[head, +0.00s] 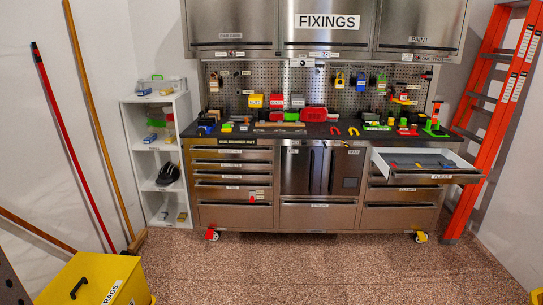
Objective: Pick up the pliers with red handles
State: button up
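A small pair of curved red handles (334,130), which look like those of pliers, lies on the dark worktop (270,134) near its front edge, right of centre. A similar orange-yellow pair (353,131) lies just to its right. The top right drawer (440,177) of the steel toolchest is pulled open, and its front label seems to read PLIERS. Small red, yellow and blue bits (393,164) show inside it, too small to identify. My gripper is not in view.
A yellow RAGS bin (97,283) stands at the front left, near leaning long poles (63,140). A white shelf unit (158,165) stands left of the chest. An orange ladder (497,120) leans at the right. The speckled floor (310,265) before the chest is clear.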

aim_at(334, 129)
jog(key=u, duration=0.35)
jog(key=i, duration=3.05)
jog(key=u, duration=0.1)
